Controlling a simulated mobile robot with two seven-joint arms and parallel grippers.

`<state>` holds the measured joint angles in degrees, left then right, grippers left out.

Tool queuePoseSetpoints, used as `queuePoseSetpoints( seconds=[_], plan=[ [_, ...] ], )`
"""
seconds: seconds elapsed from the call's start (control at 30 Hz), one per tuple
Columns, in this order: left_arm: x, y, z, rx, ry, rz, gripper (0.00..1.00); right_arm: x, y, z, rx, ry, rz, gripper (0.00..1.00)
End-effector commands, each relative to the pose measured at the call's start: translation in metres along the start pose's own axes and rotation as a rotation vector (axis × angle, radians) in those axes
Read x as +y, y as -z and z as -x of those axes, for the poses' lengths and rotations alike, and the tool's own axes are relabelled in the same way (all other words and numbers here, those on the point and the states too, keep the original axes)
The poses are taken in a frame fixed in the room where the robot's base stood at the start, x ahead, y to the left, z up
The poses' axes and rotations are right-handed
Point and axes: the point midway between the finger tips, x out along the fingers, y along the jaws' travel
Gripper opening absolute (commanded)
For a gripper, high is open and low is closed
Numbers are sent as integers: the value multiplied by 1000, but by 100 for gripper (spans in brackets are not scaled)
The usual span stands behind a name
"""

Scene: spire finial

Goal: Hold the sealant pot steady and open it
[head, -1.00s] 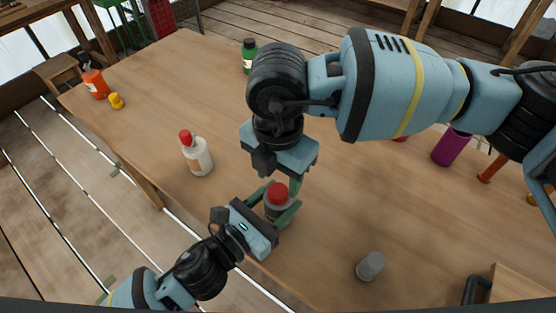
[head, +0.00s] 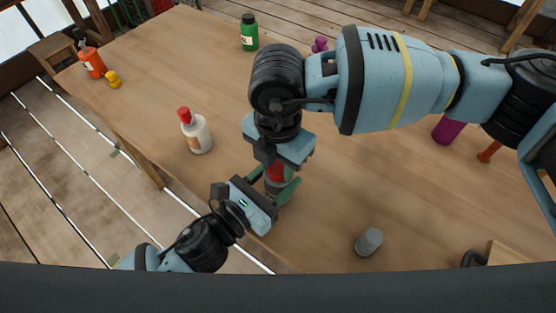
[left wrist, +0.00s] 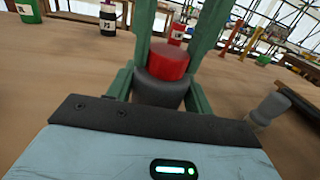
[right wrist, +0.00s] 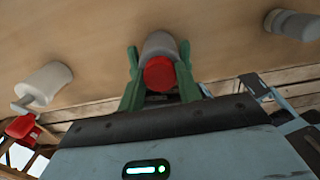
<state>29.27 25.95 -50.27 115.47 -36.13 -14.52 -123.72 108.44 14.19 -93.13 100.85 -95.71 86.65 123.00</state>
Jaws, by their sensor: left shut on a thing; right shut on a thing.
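The sealant pot (head: 271,187) is a small grey pot with a red lid (head: 277,171), upright near the table's front edge. My left gripper (head: 274,190) is shut around its grey body from the lower left. My right gripper (head: 278,168) points down from above and is shut on the red lid. In the left wrist view the lid (left wrist: 167,62) sits on the grey body (left wrist: 160,92) between green fingers. In the right wrist view the lid (right wrist: 159,74) is between the right fingers. Whether the lid has turned cannot be told.
A white bottle with a red cap (head: 200,136) stands left of the pot, and a grey cylinder (head: 369,241) stands to its right. A green bottle (head: 249,33), an orange bottle (head: 92,62) and a yellow piece (head: 112,79) stand farther off. The table (head: 165,70) is clear between them.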

Motion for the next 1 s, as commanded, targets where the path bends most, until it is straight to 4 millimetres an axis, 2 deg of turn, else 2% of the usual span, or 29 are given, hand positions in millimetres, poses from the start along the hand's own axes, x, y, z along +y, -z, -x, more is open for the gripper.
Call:
queuePoseSetpoints(
  seconds=[0.17,0.27,1.0],
  plan=[
    [0,0,0,0,0,0,0,0,0,0,1,0,32,7],
    [0,0,0,0,0,0,0,0,0,0,1,0,129,7],
    [0,0,0,0,0,0,0,0,1,1,1,0,1304,7]
  ],
)
